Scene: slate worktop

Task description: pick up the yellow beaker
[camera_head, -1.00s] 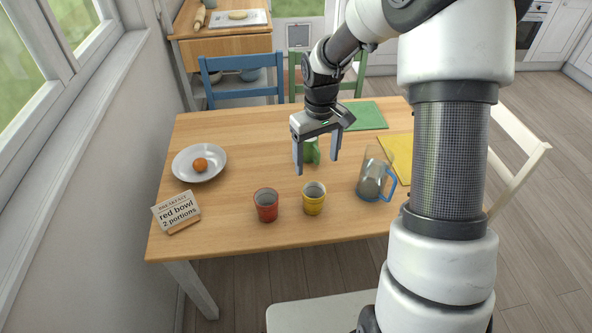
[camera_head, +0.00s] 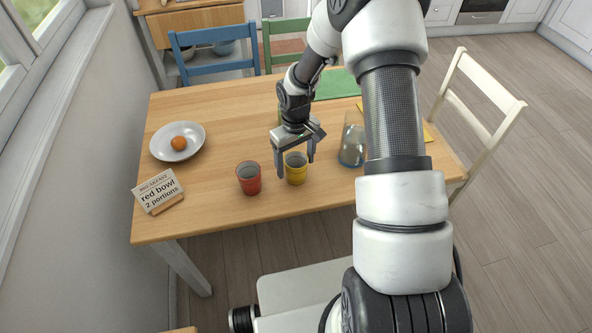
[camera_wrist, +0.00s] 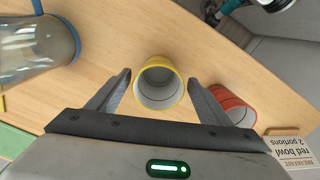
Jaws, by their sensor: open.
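The yellow beaker (camera_head: 296,174) stands upright on the wooden table near its front edge. My gripper (camera_head: 296,170) is open just above and behind it, with one finger to each side. In the wrist view the yellow beaker (camera_wrist: 158,84) shows its open, empty top between the two spread fingertips (camera_wrist: 160,82). The fingers look apart from its wall; their height relative to the rim is hard to tell.
A red beaker (camera_head: 249,178) stands close on the left, near one finger in the wrist view. A glass jug (camera_head: 352,146) stands to the right, partly behind my arm. A plate (camera_head: 160,150) with an orange fruit (camera_head: 178,143) and a sign (camera_head: 158,190) are farther left.

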